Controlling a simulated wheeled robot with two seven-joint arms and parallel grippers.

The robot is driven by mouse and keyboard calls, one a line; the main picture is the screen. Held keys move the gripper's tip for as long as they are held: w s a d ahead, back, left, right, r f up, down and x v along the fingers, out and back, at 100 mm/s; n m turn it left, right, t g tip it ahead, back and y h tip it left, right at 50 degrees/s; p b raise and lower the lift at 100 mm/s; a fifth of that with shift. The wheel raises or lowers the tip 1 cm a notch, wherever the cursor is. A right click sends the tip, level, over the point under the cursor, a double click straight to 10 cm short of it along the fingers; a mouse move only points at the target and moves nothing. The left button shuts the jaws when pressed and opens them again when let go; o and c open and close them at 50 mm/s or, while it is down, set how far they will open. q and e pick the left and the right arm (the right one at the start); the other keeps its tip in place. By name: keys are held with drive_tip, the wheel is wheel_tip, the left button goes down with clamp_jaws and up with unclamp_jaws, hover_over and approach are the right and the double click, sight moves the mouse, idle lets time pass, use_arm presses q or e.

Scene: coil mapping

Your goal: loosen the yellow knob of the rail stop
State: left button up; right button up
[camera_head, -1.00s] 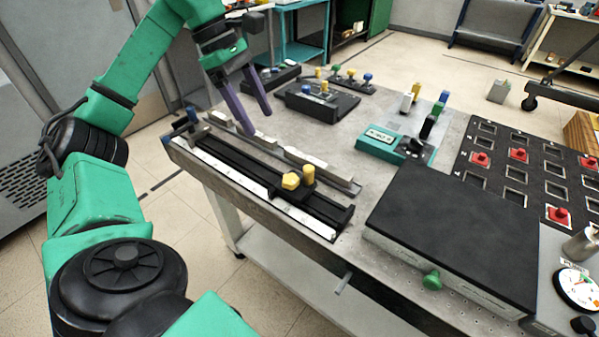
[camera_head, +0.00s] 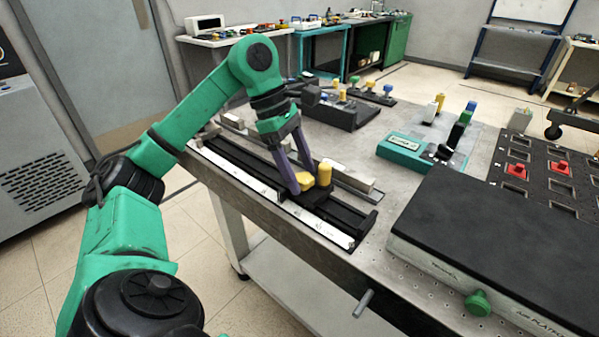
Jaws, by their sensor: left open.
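The yellow knob (camera_head: 305,181) sits on the black rail stop, low on the rail (camera_head: 262,175) along the table's left edge. A taller yellow post (camera_head: 324,173) stands just right of it. My left gripper (camera_head: 304,183) points down with its two purple fingers apart at the knob. One finger is on the knob's left side and the other passes behind it, toward the post. I cannot tell whether the fingers touch the knob. My right gripper does not show.
A black-topped platform (camera_head: 468,232) with a green knob (camera_head: 478,301) fills the table's right front. A teal box (camera_head: 405,150) and a black panel with red pieces (camera_head: 540,180) stand farther back. Bare table (camera_head: 365,140) lies between the rail and the teal box.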

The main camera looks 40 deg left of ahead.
use_arm(q)
drive_tip(key=shift+c, duration=0.3)
clamp_jaws()
